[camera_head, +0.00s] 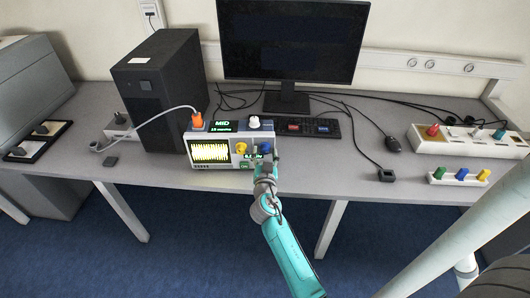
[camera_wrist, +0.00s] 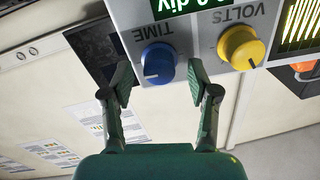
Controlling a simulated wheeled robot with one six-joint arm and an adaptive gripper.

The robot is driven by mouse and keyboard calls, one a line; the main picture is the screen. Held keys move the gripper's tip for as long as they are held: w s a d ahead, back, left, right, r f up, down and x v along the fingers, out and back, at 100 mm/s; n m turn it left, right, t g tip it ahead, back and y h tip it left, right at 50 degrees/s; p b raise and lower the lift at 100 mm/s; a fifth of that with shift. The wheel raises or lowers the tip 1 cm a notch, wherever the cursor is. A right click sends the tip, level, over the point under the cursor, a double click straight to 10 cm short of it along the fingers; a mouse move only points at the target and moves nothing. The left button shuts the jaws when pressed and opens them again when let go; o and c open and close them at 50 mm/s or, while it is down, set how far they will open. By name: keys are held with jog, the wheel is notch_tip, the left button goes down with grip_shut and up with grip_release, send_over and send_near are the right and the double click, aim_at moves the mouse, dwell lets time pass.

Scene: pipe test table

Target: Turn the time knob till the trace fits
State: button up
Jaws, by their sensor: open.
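The oscilloscope (camera_head: 225,164) stands on the table with its lit screen (camera_head: 209,151) at its left, filled with a dense yellow trace. The blue time knob (camera_head: 265,148) is at the right of its front, beside the yellow volts knob (camera_head: 241,148). In the wrist view the picture is turned over: the blue time knob (camera_wrist: 158,61) has a pale pointer line, and the yellow volts knob (camera_wrist: 240,46) is to its right. My gripper (camera_wrist: 162,85) is open, with its fingers on either side of the blue knob's near edge. I cannot tell whether they touch it.
A white knob (camera_head: 254,122) and an orange plug (camera_head: 197,122) with a grey cable are on top of the oscilloscope. A black computer tower (camera_head: 160,88) stands behind left, a monitor (camera_head: 290,40) and keyboard (camera_head: 310,128) behind. Coloured plugs in white blocks (camera_head: 458,177) are at right.

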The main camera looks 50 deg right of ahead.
jog(key=shift+w+d, duration=0.3)
jog(key=shift+d, duration=0.1)
grip_shut()
